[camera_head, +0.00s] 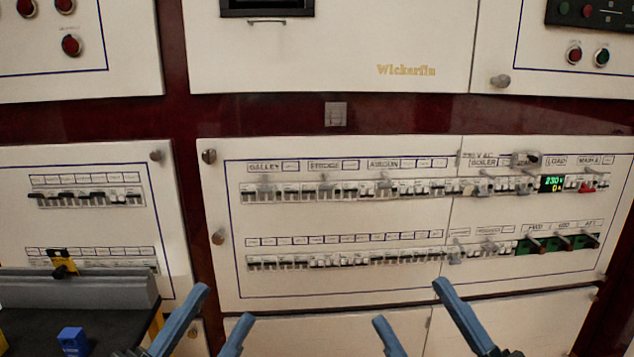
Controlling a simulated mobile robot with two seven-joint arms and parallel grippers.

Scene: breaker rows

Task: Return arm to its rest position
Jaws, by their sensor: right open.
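My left gripper (223,305) shows at the bottom, left of centre. Its two blue fingers are apart with nothing between them. My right gripper (410,303) shows at the bottom, right of centre, with its blue fingers spread wide and empty. Both appear in front of the lower part of the wide breaker panel (345,216), and neither appears to hold a switch. The panel has two rows of breakers, an upper row (350,189) and a lower row (350,260). My arms are mostly out of frame.
A smaller breaker panel (90,215) is at the left. In front of it are a grey ledge (80,289), a yellow-and-black item (62,262) and a blue block (73,341) on a dark surface. Cabinets with knobs and buttons are above.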

